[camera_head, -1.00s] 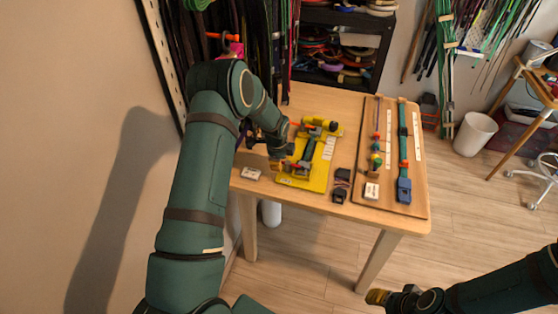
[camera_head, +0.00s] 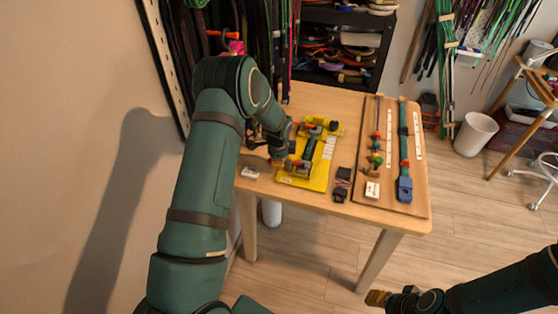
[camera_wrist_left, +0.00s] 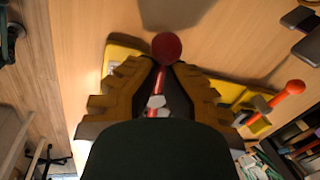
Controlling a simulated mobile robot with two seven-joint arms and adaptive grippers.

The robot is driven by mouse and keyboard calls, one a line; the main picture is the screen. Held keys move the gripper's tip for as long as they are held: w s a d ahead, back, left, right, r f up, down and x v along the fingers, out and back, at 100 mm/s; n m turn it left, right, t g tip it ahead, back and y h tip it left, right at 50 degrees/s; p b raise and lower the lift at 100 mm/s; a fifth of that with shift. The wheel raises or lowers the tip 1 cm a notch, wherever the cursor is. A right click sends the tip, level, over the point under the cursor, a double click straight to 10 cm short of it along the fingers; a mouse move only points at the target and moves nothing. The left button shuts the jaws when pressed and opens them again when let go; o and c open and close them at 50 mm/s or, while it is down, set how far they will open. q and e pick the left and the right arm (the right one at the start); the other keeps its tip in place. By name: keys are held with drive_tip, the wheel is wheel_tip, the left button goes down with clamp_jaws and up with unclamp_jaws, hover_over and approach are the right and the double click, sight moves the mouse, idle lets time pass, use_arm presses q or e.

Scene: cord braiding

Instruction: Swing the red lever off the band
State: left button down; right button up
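The red lever (camera_wrist_left: 158,88), tipped by a round dark red knob (camera_wrist_left: 167,48), stands between the two brown-yellow fingers of my left gripper (camera_wrist_left: 165,68) in the left wrist view. The fingers are close together around its shaft; I cannot tell whether they press on it. In the head view my left gripper (camera_head: 284,158) is at the near left edge of the yellow fixture (camera_head: 318,181). A dark band (camera_head: 308,149) runs along this fixture between two clamps. The lever's contact with the band is hidden. My right gripper (camera_head: 378,297) is off the table at the lower right, its fingers too small to read.
An orange-red lever (camera_wrist_left: 289,91) sits at the fixture's other end. A white block (camera_head: 250,172) lies left of the fixture and black blocks (camera_head: 341,185) right of it. A brown board (camera_head: 364,150) with beads and a teal strap fills the table's right side.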

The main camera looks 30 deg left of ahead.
use_arm(q)
drive_tip(key=shift+s+d+f+n, duration=0.2)
drive_tip(key=shift+s+d+n, duration=0.1)
drive_tip(key=shift+n, duration=0.6)
drive_tip(key=n, duration=0.2)
drive_tip(key=n+b, duration=0.1)
drive_tip(key=shift+s+d+n+g+y, duration=0.35)
drive_tip(key=shift+s+n+g+y, duration=0.05)
drive_tip(key=n, duration=0.3)
drive_tip(key=shift+s+d, duration=0.2)
drive_tip(key=shift+d, duration=0.2)
drive_tip(key=shift+s+d+n+g, duration=0.1)
drive_tip(key=shift+d+n+g, duration=0.15)
drive_tip(key=shift+n, duration=0.5)
drive_tip(key=shift+d+n+g, duration=0.1)
drive_tip(key=shift+n+g, duration=0.15)
drive_tip(key=shift+n, duration=0.5)
drive_tip(key=c, duration=1)
unclamp_jaws()
drive_tip(key=shift+r, duration=0.1)
